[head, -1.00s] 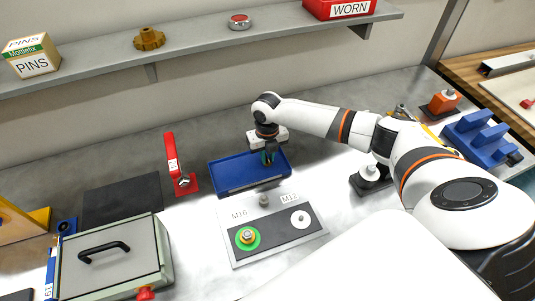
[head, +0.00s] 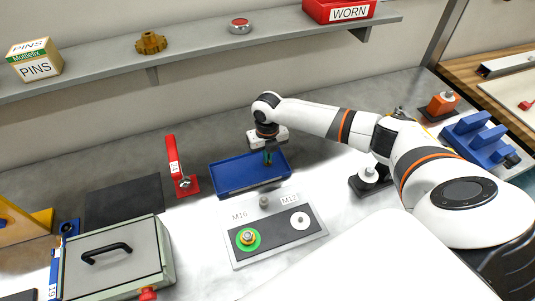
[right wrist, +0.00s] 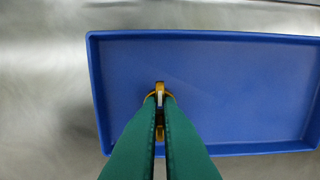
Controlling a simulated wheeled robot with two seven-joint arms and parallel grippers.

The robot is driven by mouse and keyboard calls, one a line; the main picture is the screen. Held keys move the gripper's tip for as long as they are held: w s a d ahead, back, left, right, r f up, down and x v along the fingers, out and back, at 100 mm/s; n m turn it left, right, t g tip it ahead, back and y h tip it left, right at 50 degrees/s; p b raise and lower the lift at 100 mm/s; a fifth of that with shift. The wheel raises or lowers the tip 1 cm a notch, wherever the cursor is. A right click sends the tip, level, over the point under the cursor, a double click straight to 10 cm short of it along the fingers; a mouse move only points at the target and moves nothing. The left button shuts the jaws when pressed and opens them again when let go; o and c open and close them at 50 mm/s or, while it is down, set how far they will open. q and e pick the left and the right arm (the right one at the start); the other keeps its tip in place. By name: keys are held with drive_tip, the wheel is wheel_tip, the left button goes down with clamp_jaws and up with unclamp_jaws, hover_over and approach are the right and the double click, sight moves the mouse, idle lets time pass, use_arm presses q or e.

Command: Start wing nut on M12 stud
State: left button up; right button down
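A yellow wing nut (right wrist: 160,92) lies at the lower left inside the blue tray (right wrist: 245,148) in the right wrist view. My right gripper (right wrist: 161,100) points down into the tray, its green fingers close together on either side of the wing nut. In the head view my right gripper (head: 268,161) is over the tray (head: 232,184), and the nut is too small to make out. The M12 stud (head: 300,219) stands in a white ring on the right of the grey plate, bare. My left gripper is out of view.
A red upright lever (head: 173,158) stands left of the tray. A handled case (head: 110,258) is front left.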

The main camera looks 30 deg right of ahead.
drive_tip(key=shift+r, duration=0.1)
wheel_tip(320, 180, up, 5)
drive_tip(key=p, duration=0.4)
drive_tip(key=shift+p, duration=0.3)
